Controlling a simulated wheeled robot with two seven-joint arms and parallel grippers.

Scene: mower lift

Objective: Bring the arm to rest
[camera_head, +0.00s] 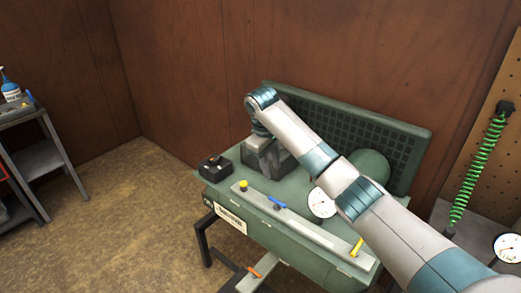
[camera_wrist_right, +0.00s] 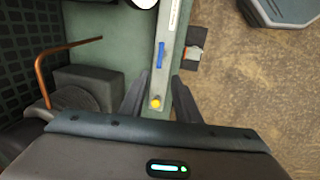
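My right arm (camera_head: 365,205) reaches from the lower right across the green machine (camera_head: 300,250), its wrist bent down over the far left part of the machine's top. In the head view my right gripper (camera_head: 262,140) hangs there, with its fingertips not clearly seen. In the right wrist view its two dark fingers (camera_wrist_right: 158,78) stand apart with nothing held between them. A light strip with a yellow knob (camera_wrist_right: 155,102) and a blue lever (camera_wrist_right: 160,55) shows beyond the gap. My left gripper is not in view.
A dark control box (camera_head: 214,167) sits on the machine's left corner, close to my gripper. A copper rod (camera_wrist_right: 42,65) rises near a grey block in the wrist view. A cart (camera_head: 40,155) is at far left; floor between is clear.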

